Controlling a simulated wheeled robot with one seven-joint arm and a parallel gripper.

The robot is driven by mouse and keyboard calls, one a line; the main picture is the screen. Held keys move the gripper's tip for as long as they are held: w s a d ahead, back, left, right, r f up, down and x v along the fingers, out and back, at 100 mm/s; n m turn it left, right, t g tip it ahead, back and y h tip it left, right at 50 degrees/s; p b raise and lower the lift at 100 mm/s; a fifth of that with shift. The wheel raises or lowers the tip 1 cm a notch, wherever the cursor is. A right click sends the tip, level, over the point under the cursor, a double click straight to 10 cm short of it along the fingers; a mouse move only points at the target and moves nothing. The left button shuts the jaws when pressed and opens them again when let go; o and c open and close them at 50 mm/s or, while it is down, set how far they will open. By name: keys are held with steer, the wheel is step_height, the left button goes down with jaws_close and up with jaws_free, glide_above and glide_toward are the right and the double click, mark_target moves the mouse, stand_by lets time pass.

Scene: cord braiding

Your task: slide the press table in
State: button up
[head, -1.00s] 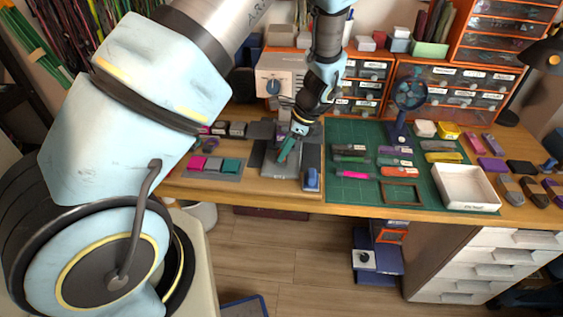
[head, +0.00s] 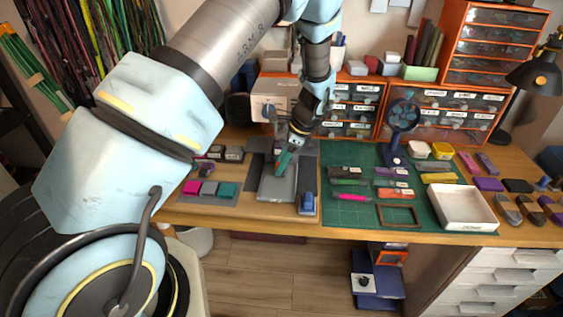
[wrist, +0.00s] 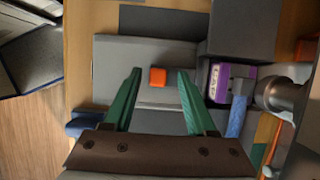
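My gripper (head: 284,166) is over the slab's rear part in the head view. In the wrist view its two green fingers (wrist: 158,75) are apart, with the orange block showing between their tips. I cannot tell whether the fingertips touch the plate.
A blue-handled tool (head: 307,201) lies right of the slab. Magenta, grey and teal blocks (head: 208,188) sit to its left. A purple labelled item (wrist: 220,82) and a dark block (wrist: 243,28) stand close by in the wrist view. The green mat (head: 345,212) spreads to the right.

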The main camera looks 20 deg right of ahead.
steer(key=b+v, duration=0.2)
steer(key=v, duration=0.8)
steer(key=shift+r+b, duration=0.3)
steer(key=shift+r, duration=0.05)
steer(key=shift+s+d, duration=0.15)
